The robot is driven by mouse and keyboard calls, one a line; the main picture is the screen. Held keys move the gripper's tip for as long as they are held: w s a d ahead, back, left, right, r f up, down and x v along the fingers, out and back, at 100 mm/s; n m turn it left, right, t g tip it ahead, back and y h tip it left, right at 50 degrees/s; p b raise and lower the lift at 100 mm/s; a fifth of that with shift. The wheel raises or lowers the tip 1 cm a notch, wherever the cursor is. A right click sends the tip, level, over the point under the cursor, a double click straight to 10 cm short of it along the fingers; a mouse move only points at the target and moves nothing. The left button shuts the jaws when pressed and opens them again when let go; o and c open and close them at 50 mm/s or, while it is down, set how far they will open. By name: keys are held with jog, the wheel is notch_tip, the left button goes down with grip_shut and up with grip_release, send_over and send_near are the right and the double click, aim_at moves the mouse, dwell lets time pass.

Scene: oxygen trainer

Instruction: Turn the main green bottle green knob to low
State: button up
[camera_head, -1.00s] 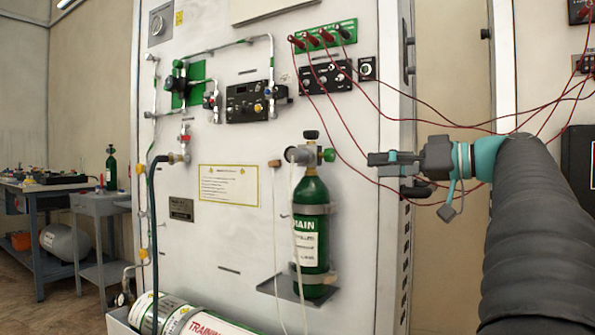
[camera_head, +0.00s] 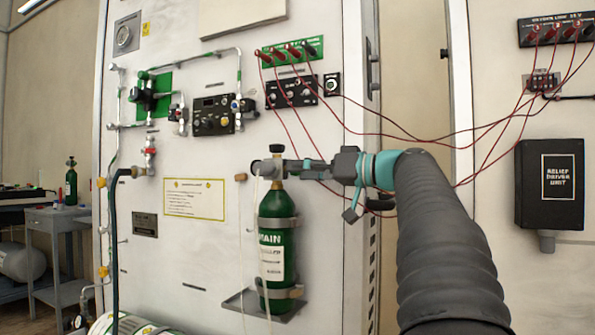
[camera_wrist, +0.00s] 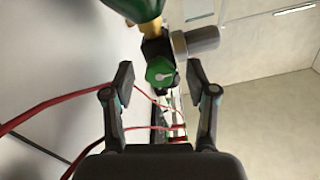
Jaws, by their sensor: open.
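The main green bottle (camera_head: 277,235) stands upright on the wall panel, with "MAIN" on its label. Its grey valve (camera_head: 266,166) with a black top knob (camera_head: 277,148) sits above it. My gripper (camera_head: 296,168) is at the right side of the valve and hides the green knob in the head view. In the wrist view the green knob (camera_wrist: 160,71) shows six-sided, with a pale mark on its face. It lies between the open fingers of my gripper (camera_wrist: 160,80), with a gap on both sides. The bottle (camera_wrist: 135,8) shows at the top there.
Red cables (camera_head: 440,140) hang across the panel and behind my arm; some also pass near the fingers in the wrist view (camera_wrist: 65,100). A bracket shelf (camera_head: 235,304) holds the bottle. A black relief driver unit (camera_head: 548,185) is on the right wall.

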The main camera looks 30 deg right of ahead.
jog(key=shift+w+a, duration=0.4)
jog(key=shift+w, duration=0.15)
grip_shut()
